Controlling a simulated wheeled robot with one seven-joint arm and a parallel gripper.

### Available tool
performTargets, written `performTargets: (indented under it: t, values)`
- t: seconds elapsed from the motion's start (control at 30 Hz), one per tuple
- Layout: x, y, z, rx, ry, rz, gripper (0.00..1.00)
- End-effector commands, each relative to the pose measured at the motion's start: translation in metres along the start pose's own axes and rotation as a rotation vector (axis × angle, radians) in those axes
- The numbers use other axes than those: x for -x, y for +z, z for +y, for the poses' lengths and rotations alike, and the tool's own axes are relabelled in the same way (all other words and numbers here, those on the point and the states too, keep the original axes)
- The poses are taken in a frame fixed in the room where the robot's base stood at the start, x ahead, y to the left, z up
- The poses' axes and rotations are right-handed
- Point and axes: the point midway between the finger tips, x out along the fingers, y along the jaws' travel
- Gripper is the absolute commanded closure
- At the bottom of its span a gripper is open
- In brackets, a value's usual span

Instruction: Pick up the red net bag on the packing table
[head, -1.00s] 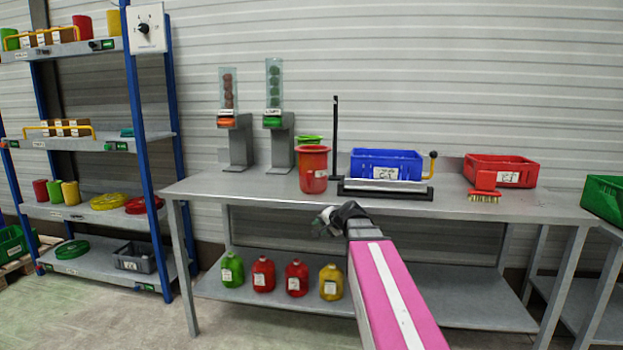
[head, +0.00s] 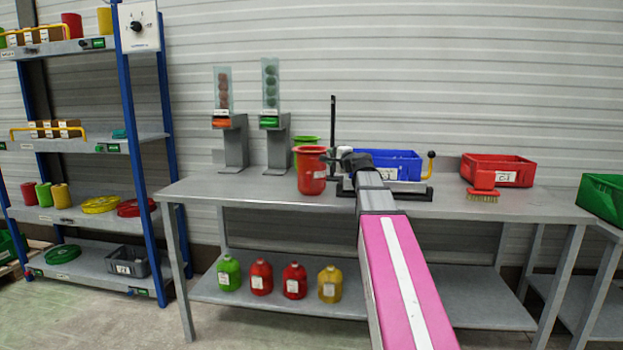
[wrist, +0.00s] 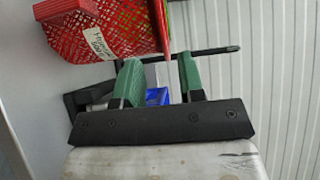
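The red net bag (head: 311,172) stands upright on the packing table (head: 240,190), left of the blue crate, with a white label on its front. In the wrist view the bag (wrist: 120,25) fills the upper left as red mesh, beside and beyond the fingers. My gripper (head: 332,159) is raised above the table, just right of the bag in the head view. Its two green fingers (wrist: 158,75) are apart with nothing between them; part of the blue crate shows through the gap. I cannot tell whether a finger touches the bag.
The blue crate (head: 402,160) is partly hidden behind my arm, near a black upright post (head: 333,120). A green item (head: 305,141) is behind the bag. Two dispensers (head: 235,145) stand left. A red crate (head: 510,170) and a brush (head: 483,187) are right.

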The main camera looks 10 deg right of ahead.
Motion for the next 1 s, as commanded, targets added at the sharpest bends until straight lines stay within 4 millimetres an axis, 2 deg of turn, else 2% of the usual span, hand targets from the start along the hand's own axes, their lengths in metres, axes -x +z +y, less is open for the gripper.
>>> performTargets:
  t: [0.23, 0.5, 0.77, 0.8, 0.87, 0.9, 1.0]
  values:
    - [-0.018, 0.001, -0.001, 0.001, 0.001, 0.000, 0.64]
    - [-0.055, 0.001, -0.002, 0.001, 0.001, 0.000, 0.64]
    - [-0.059, 0.003, -0.002, 0.001, 0.001, 0.000, 0.64]
    - [-0.059, 0.003, -0.002, 0.001, 0.001, 0.000, 0.67]
    - [-0.059, 0.003, -0.002, 0.001, 0.001, 0.000, 0.87]
    - [-0.059, 0.003, -0.002, 0.001, 0.001, 0.000, 1.00]
    - [-0.059, 0.002, -0.002, 0.001, 0.001, 0.000, 1.00]
